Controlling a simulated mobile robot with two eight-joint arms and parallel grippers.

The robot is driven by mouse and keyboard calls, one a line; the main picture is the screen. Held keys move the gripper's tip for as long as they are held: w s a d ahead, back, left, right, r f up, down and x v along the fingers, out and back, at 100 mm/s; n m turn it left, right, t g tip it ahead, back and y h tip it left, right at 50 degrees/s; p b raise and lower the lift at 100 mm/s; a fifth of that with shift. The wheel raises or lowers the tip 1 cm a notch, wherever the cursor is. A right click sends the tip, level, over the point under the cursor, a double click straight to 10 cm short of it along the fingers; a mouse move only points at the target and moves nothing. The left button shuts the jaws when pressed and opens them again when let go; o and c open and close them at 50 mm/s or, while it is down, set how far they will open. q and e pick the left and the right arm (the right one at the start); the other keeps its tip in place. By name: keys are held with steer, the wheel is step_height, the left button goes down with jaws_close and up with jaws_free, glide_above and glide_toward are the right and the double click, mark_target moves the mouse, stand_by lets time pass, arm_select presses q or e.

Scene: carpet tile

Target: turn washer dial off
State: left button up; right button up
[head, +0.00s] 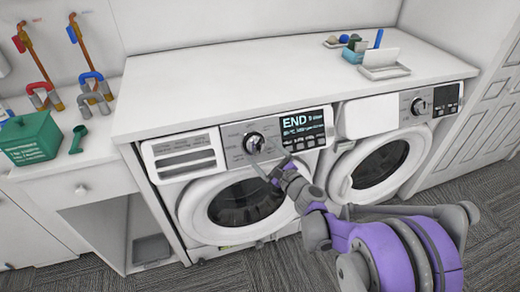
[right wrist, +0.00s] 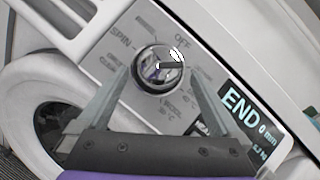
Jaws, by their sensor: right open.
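The washer (head: 165,172) is the left of two white front-loading machines under a counter. Its round chrome dial (head: 254,142) sits on the grey panel, left of a lit display (head: 306,125) reading END. My right gripper (head: 273,164) is open just in front of the panel, below the dial. In the right wrist view its fingertips (right wrist: 160,74) are on either side of the dial; contact cannot be told. My left gripper is not in view.
A second machine (head: 350,121) with its own dial stands to the right. The counter (head: 240,78) holds a white tray (head: 386,71) and small items at its back right. A green box (head: 30,139) stands on the left cabinet. Carpet lies in front.

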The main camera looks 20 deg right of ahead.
steer(key=shift+x, duration=0.9)
steer(key=shift+c, duration=0.3)
steer(key=c, duration=1.2)
steer(key=shift+n, duration=0.4)
steer(key=n+g+y, duration=0.1)
steer(key=n, duration=0.1)
steer(key=n+g+p, duration=0.1)
steer(key=n, duration=0.1)
steer(key=shift+w+d+r+y, duration=0.1)
steer(key=shift+d+r+y, duration=0.15)
steer(key=shift+y, duration=0.15)
steer(key=n+g+p, duration=0.1)
steer(key=n, duration=0.1)
steer(key=n+g+p, duration=0.1)
steer(key=n, duration=0.2)
steer(key=shift+w+r+n+g+y, duration=0.1)
steer(key=shift+r+n+g+y, duration=0.1)
steer(key=shift+n+g+y, duration=0.15)
